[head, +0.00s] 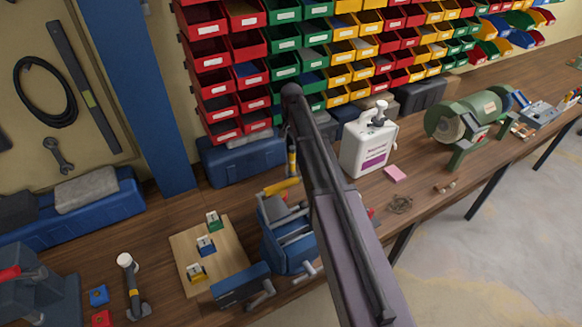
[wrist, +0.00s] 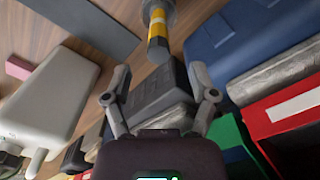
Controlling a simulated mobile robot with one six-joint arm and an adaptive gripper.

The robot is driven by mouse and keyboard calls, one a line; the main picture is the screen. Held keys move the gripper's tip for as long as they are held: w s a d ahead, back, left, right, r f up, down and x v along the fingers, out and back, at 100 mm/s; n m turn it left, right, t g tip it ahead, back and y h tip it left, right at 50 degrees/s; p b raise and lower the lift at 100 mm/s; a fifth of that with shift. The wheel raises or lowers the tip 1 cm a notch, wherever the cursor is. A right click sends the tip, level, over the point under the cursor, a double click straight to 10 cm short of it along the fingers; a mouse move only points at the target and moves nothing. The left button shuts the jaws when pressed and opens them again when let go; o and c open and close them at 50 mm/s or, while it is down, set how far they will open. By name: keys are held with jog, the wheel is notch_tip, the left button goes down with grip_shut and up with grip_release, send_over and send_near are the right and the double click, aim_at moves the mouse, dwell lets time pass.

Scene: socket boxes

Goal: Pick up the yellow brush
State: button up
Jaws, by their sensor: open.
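A yellow piece (head: 282,187), likely the yellow brush, lies on the bench behind the blue vise (head: 285,235) in the head view. Its bristles cannot be made out, and I do not recognise it in the wrist view. My gripper (wrist: 159,68) is open, with nothing between its fingers in the wrist view. In the head view my arm covers much of the middle, and I cannot make out the fingers there. A dark and yellow banded tool (head: 292,158) is just behind the yellow piece; it seems to show at the top of the wrist view (wrist: 158,25).
A white jug (head: 368,148) and pink block (head: 395,173) are to the right. A blue toolbox (head: 240,158) is to the left, below red and green bins (head: 222,130). A wooden board (head: 207,255) with small blocks lies left of the vise. A bench grinder (head: 470,120) stands farther right.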

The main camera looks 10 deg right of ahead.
aim_at(292, 148)
jog(key=shift+d+f+b, duration=0.15)
jog(key=shift+f+b, duration=2.45)
jog(key=shift+f, duration=0.05)
jog(key=shift+c, duration=0.2)
grip_shut()
